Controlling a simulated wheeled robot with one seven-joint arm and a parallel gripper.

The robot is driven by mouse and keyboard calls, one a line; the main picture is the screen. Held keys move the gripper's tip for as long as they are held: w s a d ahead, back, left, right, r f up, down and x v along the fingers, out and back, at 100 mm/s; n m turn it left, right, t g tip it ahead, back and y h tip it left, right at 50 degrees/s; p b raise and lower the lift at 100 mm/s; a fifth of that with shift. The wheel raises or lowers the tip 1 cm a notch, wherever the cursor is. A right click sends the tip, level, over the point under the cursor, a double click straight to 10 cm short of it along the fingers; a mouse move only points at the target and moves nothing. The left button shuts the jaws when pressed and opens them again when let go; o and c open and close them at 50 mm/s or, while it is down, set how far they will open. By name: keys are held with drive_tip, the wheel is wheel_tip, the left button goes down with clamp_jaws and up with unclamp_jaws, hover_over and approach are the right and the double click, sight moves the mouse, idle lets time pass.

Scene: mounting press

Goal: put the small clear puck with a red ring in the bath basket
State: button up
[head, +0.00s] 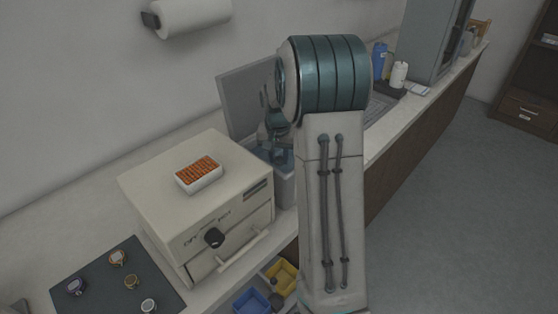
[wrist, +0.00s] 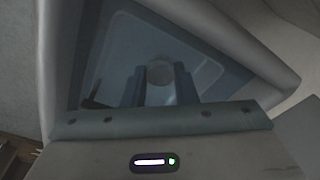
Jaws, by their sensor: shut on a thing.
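In the wrist view my gripper (wrist: 160,84) is shut on a small pale round puck (wrist: 160,71) between its two fingers. The fingers point down into an open grey-rimmed bath (wrist: 225,25) with a bluish inside. In the head view the bath (head: 286,192) stands behind the beige oven, partly hidden by my arm, and my gripper (head: 276,150) is over it. The basket cannot be made out clearly; a dark bar (wrist: 95,103) shows at the left inside the bath.
A beige oven (head: 150,190) with a white tray of orange pieces (head: 199,174) on top stands beside the bath. A raised grey lid (head: 240,95) is behind it. Several small round pucks lie on a dark mat (head: 100,283). Blue (head: 250,301) and yellow (head: 283,275) bins are below.

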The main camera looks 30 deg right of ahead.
drive_tip(key=shift+f, duration=1.15)
drive_tip(key=shift+f, duration=0.1)
drive_tip(key=o, duration=1)
drive_tip(key=shift+w+r, duration=0.1)
drive_tip(key=shift+r, duration=0.5)
drive_tip(key=r, duration=0.3)
drive_tip(key=s+r, duration=0.1)
drive_tip(key=r, duration=0.7)
drive_tip(key=shift+s+a, duration=0.15)
drive_tip(key=shift+a, duration=0.25)
